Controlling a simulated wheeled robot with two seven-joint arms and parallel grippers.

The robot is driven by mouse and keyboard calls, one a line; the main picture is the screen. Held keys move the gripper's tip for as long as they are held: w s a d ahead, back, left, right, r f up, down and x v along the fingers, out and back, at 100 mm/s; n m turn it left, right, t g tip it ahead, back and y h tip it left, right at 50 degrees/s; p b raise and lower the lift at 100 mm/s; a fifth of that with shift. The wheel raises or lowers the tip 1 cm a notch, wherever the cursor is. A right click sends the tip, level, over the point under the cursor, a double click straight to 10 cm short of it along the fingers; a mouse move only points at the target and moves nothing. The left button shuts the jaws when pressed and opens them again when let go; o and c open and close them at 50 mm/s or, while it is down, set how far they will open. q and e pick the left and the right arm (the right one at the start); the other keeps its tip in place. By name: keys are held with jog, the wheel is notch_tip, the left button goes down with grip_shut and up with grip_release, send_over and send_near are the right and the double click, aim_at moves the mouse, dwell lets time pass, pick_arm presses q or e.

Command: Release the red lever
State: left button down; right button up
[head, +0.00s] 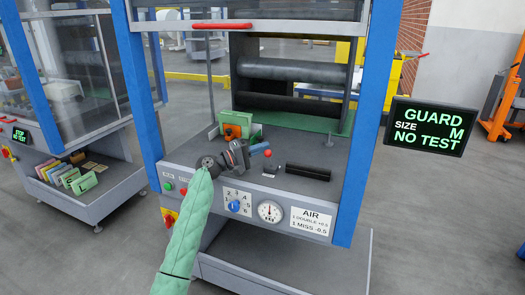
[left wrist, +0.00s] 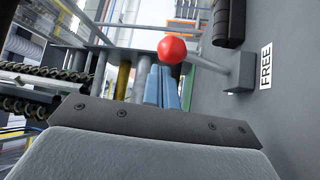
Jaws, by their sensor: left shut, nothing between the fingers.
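The red lever has a red ball knob (head: 267,153) on the machine's grey ledge. In the left wrist view the red knob (left wrist: 172,49) stands just beyond my fingertips, with a dark bracket (left wrist: 240,75) beside it. My left gripper (head: 256,147) reaches in on a green-sleeved arm. Its blue finger ends (left wrist: 162,88) are shut together and empty, right by the knob. I cannot tell whether they touch it. A white label reading FREE (left wrist: 265,67) sits beside the bracket. My right gripper is not in view.
A dark slotted block (head: 308,173) lies right of the lever. An orange part (head: 232,131) and a green block (head: 238,119) stand behind my gripper. The front panel holds a dial (head: 237,202) and gauge (head: 270,212). A red-handled raised guard (head: 222,26) hangs above. Blue posts flank the opening.

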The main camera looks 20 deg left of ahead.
pick_arm(q)
jog(key=shift+s+f+b, duration=0.3)
jog(key=shift+s+b, duration=0.05)
jog(key=shift+s, duration=0.4)
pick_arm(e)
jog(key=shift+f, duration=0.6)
